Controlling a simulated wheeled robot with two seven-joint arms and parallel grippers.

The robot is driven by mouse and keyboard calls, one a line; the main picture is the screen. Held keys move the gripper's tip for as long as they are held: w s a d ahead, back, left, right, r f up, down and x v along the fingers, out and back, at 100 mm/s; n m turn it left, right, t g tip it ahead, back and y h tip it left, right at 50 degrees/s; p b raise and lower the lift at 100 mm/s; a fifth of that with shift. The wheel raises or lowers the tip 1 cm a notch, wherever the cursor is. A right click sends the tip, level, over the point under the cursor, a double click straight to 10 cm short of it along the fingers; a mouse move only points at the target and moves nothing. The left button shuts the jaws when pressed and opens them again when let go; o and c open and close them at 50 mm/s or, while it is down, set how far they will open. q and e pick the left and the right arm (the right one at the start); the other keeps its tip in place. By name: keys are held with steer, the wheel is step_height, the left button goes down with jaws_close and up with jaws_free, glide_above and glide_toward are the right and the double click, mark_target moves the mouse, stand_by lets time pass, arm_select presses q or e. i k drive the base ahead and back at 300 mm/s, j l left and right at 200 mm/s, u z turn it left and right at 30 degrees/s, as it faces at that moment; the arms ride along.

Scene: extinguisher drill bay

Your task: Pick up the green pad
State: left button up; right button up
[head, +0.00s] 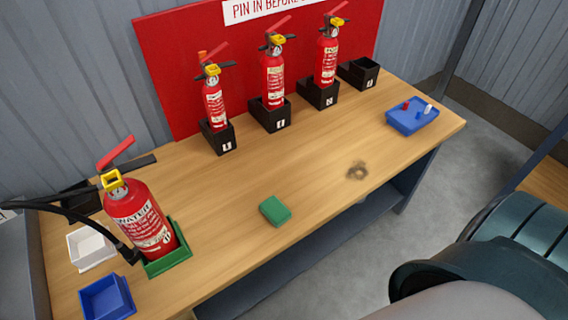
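The green pad (275,210) is a small green block lying flat on the wooden table (225,230), near its front edge and left of a dark scorch mark. Nothing touches it and its top is fully visible. Neither of my grippers can be made out in the head view.
A large red extinguisher (140,217) stands in a green tray (168,264) at the left. White (92,247) and blue (106,297) bins sit beside it. Smaller extinguishers stand in black holders along the red board (170,65). A blue tray (413,124) holds small items. Space around the pad is clear.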

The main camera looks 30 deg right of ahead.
mark_target(278, 214)
steer(key=z, duration=0.9)
